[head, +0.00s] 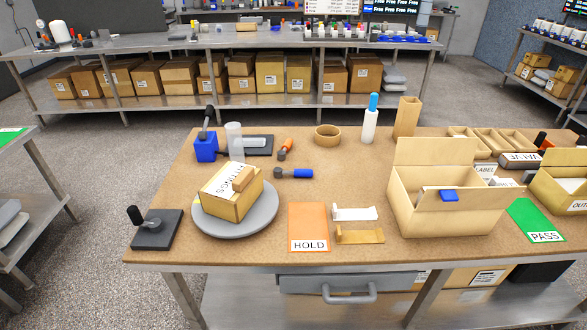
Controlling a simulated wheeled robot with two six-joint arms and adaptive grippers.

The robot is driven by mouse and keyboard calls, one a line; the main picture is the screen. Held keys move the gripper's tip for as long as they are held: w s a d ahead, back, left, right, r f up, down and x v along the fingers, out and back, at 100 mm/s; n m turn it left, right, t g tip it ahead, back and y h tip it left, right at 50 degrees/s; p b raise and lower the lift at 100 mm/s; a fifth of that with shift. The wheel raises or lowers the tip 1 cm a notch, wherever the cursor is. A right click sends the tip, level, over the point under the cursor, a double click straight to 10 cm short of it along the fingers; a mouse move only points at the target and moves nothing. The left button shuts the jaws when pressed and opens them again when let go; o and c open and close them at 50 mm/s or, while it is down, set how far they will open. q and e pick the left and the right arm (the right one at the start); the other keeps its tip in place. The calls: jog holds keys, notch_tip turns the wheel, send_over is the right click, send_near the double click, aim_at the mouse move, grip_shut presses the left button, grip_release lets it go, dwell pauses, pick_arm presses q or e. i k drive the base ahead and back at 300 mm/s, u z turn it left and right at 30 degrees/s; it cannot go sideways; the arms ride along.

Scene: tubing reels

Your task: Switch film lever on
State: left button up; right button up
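No label marks which part is the film lever. A black-knobbed lever (135,217) stands on a dark grey base plate (153,239) at the table's front left corner. A blue block (206,148) at the back left carries a second dark lever (208,118) that points up. A whitish translucent cylinder (234,139) stands beside the blue block, near a dark plate with a grey bar (255,143). A round grey turntable (235,229) holds a taped, labelled carton (228,195). Neither of my grippers is in view.
An orange HOLD card (309,222), white and tan brackets (355,213), an open carton (425,212) and a green PASS card (530,215) lie along the front. Two handled tools (297,173) lie behind the turntable. A white bottle with a blue top (370,123) stands at the back.

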aim_at(278, 171)
jog(key=k, duration=0.9)
jog(key=u, duration=1.75)
jog(key=i, duration=4.65)
jog(key=z, duration=4.15)
jog(key=i, duration=1)
jog(key=u, duration=0.05)
